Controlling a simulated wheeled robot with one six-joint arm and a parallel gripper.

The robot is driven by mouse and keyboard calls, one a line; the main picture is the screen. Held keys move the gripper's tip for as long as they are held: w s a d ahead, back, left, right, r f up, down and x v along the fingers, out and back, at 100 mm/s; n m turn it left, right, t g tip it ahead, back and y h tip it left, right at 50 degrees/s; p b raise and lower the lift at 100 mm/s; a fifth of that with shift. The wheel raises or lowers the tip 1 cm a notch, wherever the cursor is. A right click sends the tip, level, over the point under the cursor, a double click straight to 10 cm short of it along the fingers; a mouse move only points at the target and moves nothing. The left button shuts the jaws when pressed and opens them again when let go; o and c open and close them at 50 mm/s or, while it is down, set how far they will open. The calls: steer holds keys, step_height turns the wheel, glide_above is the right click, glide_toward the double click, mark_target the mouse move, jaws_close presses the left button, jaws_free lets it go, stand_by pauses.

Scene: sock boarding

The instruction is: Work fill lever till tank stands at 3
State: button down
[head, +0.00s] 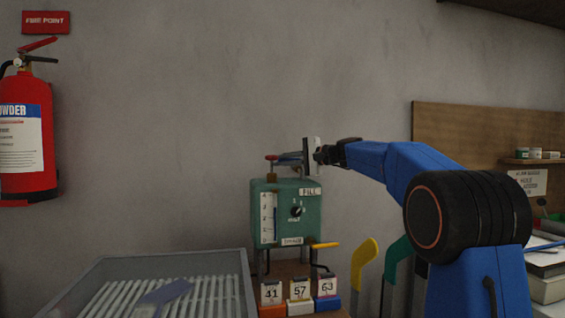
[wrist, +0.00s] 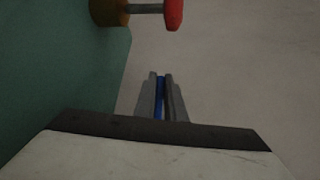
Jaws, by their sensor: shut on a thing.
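The green tank unit (head: 282,222) stands in the middle of the head view, with a FILL label (head: 310,191) at its upper right. Its white upright gauge (head: 268,217) has small marks; the level is too small to read. A dark knob (head: 296,211) is on its front. My gripper (head: 288,158) is just above the unit's top. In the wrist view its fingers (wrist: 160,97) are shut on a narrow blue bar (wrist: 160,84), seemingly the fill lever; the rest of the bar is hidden. A red knob on a rod (wrist: 174,14) is beyond the fingers.
A yellow-handled lever (head: 325,245) sticks out at the unit's lower right. Numbered tags (head: 300,289) are below it. A grey ribbed tray (head: 235,266) holds a blue-grey item at left. Yellow (head: 366,262) and green (head: 397,260) handles stand at right. A red extinguisher (head: 27,135) hangs far left.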

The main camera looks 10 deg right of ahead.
steer(key=shift+w+m+t+h, duration=0.3)
steer(key=shift+m+t+h, duration=0.2)
steer(key=c, duration=2.1)
jaws_free()
steer(key=shift+d, duration=0.1)
steer(key=v, duration=1.7)
steer(key=shift+s, duration=0.2)
